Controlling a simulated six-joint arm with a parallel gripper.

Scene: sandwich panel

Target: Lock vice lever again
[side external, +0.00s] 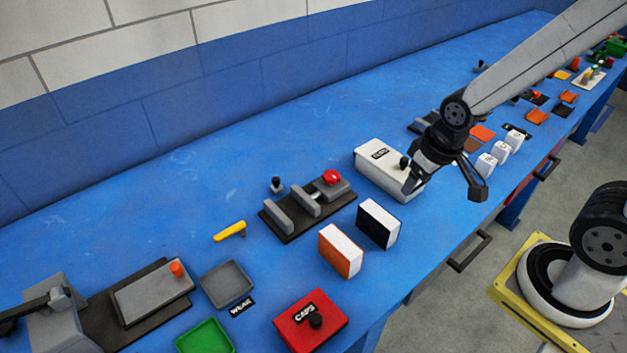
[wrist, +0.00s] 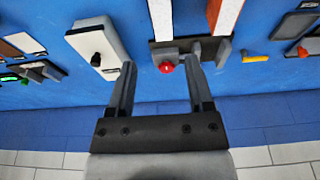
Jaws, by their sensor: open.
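The vice (side external: 308,203) stands on a dark base plate in the middle of the bench, with grey upright jaws. A red knob (side external: 331,177) sits on the grey block at its right end; I take this as the vice lever's end, but the lever itself is not clear. My gripper (side external: 443,187) is open and empty, to the right of the vice, above the front of a white box. In the wrist view the red knob (wrist: 166,67) appears between my open fingers (wrist: 160,63), beyond the tips and apart from them. The vice (wrist: 189,48) is partly hidden by a finger.
The white box (side external: 380,165) with a black knob is close beside my gripper. White-and-black (side external: 378,223) and white-and-orange (side external: 340,250) blocks stand in front of the vice. A yellow-handled item (side external: 229,231) lies left. The bench behind the vice is mostly clear, up to the wall.

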